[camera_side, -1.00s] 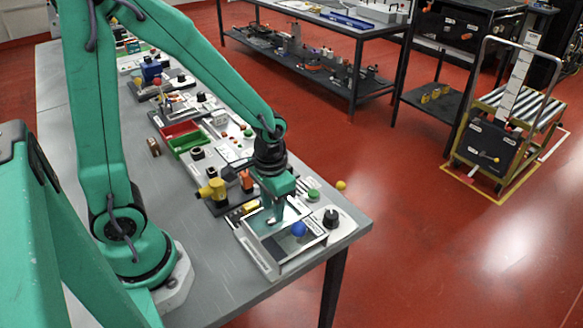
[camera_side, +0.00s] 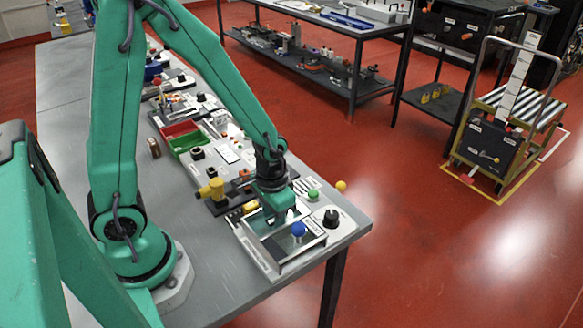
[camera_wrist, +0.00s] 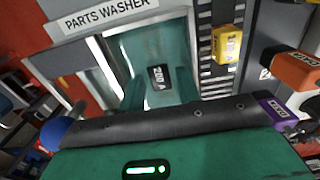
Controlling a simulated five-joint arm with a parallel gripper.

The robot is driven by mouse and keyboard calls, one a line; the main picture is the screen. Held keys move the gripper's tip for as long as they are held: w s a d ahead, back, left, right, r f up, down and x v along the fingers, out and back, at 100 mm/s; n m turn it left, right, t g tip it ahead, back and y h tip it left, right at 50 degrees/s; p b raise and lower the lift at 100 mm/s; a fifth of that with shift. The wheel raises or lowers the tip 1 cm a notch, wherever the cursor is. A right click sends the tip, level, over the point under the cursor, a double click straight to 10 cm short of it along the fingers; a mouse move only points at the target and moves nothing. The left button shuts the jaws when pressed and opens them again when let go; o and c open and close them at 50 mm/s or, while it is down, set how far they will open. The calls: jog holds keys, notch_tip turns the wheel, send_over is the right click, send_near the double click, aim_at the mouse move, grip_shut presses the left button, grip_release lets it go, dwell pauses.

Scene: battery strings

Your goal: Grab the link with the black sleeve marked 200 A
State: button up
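A small black sleeve (camera_wrist: 159,77) with white upside-down marking that appears to read 200 A shows in the teal basin of the parts washer (camera_wrist: 90,68) in the wrist view. The rest of its link cannot be made out. My gripper (camera_side: 279,215) is low over the parts washer tray (camera_side: 262,262) in the side view, and it hides the sleeve there. In the wrist view its dark crossbar and green body fill the bottom, with the sleeve just beyond the bar. Its fingertips are not clear, and I cannot tell whether it touches the link.
In the wrist view, a yellow labelled block (camera_wrist: 227,43), an orange one (camera_wrist: 290,70) and a purple one (camera_wrist: 270,108) lie to the right. A blue knob (camera_side: 298,229) and a black knob (camera_side: 330,218) stand near the washer. The table's front left is clear.

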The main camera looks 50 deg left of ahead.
grip_shut()
jog(key=shift+r, duration=0.2)
notch_tip(320, 180, up, 10)
jog(key=shift+f, duration=0.15)
dwell(0.6)
dwell(0.5)
